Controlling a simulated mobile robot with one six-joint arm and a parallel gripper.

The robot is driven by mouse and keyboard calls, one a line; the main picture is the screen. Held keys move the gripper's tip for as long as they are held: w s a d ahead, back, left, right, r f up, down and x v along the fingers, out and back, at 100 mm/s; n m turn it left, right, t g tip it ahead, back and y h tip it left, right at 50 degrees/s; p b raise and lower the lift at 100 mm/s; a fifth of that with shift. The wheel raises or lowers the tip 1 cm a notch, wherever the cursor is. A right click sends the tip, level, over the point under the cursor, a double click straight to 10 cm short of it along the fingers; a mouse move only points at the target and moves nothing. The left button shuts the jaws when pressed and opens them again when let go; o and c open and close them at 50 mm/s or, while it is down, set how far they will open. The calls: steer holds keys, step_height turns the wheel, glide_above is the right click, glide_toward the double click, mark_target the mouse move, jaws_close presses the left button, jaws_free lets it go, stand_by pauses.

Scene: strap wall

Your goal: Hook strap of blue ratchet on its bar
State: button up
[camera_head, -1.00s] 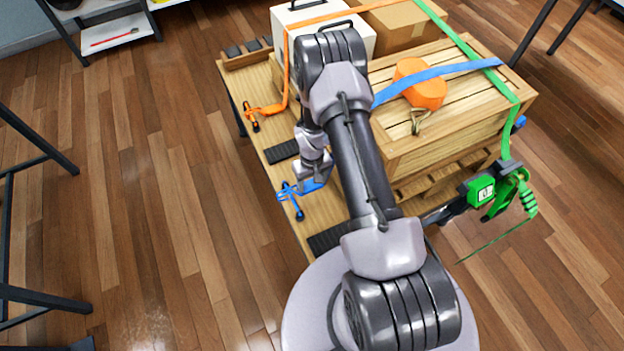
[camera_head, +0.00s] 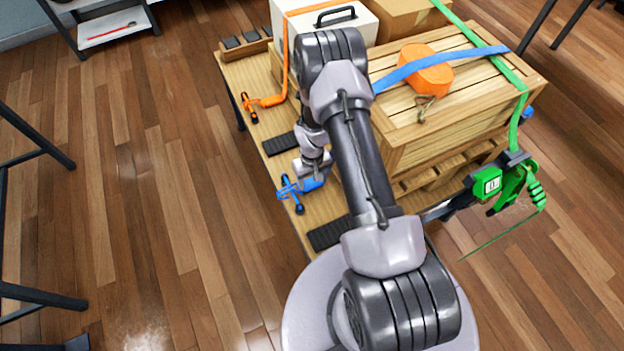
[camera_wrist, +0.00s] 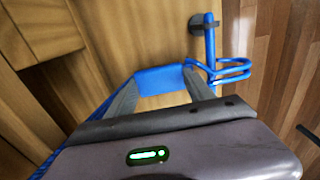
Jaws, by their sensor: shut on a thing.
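My gripper (camera_wrist: 162,84) is shut on the flat blue end piece (camera_wrist: 160,79) of the blue strap. A blue wire hook (camera_wrist: 235,66) sticks out of this piece to the right. In the wrist view the hook lies across the lower part of the upright blue bar (camera_wrist: 209,45), which has a dark round foot. I cannot tell whether the hook is around the bar or only beside it. The head view shows the hook (camera_head: 289,188) over the bar (camera_head: 299,208) at the pallet's left edge, with my gripper (camera_head: 313,176) just right of it. The blue ratchet is not clearly visible.
A wooden crate (camera_head: 455,112) stands right of my arm, with an orange roll (camera_head: 427,72) under the blue strap (camera_head: 460,63). A green ratchet (camera_head: 512,188) hangs at the right. An orange hook (camera_head: 262,101) is farther along the left edge.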

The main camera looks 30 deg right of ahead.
steer(key=shift+d, duration=0.1)
steer(key=shift+d+b, duration=0.3)
steer(key=shift+d, duration=1.05)
steer(key=shift+f, duration=0.1)
steer(key=shift+d, duration=0.2)
steer(key=o, duration=1.6)
